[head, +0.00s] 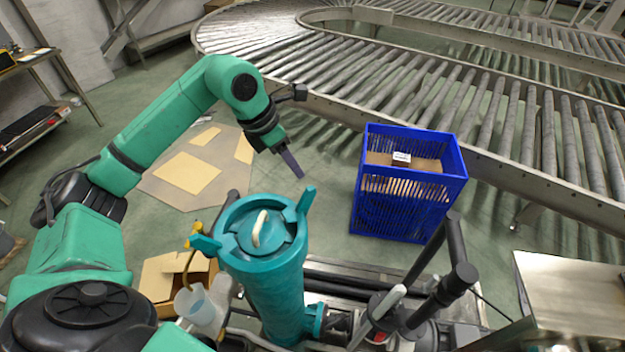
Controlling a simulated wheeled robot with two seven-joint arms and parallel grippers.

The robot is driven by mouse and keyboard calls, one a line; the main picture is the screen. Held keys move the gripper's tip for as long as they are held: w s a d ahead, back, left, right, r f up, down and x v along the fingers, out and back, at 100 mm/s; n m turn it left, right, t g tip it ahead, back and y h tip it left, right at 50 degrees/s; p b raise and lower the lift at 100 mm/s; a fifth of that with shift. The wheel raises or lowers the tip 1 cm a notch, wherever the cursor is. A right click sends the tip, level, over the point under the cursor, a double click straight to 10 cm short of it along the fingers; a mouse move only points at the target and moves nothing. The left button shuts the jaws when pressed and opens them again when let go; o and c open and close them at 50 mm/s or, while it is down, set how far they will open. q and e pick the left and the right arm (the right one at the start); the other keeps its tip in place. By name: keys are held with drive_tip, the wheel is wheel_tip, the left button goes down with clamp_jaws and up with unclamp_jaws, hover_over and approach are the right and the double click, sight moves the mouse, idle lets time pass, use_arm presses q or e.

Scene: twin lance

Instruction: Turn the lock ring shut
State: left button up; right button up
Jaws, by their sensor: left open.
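A teal upright cylinder (278,300) stands at the lower middle, in front of me. On its top is the teal lock ring (230,219), with one lug sticking up at the right and one out at the left. Inside the ring sits a round lid (272,241) with a cream handle. My left gripper (296,172) hangs just above and behind the ring's right lug, apart from it. It is open and nothing shows between its fingers, which overlap from this angle. My right gripper does not show.
A blue slatted crate (404,218) with a carton inside stands to the right, before a roller conveyor (340,75). Black pipes (440,265) rise right of the cylinder. An open cardboard box (160,280) and a pale cup (195,303) are at its left.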

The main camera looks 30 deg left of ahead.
sight(314, 196)
use_arm(q)
drive_tip(key=p+x, duration=0.1)
drive_tip(key=x, duration=0.3)
drive_tip(key=p+x, duration=0.1)
drive_tip(key=x, duration=0.3)
drive_tip(key=s+d+p+x, duration=0.1)
drive_tip(key=p+x, duration=0.1)
drive_tip(key=x, duration=0.2)
drive_tip(key=shift+w+f, duration=0.1)
drive_tip(key=shift+f, duration=0.45)
drive_tip(key=shift+d+f, duration=0.1)
drive_tip(key=shift+d, duration=0.05)
clamp_jaws()
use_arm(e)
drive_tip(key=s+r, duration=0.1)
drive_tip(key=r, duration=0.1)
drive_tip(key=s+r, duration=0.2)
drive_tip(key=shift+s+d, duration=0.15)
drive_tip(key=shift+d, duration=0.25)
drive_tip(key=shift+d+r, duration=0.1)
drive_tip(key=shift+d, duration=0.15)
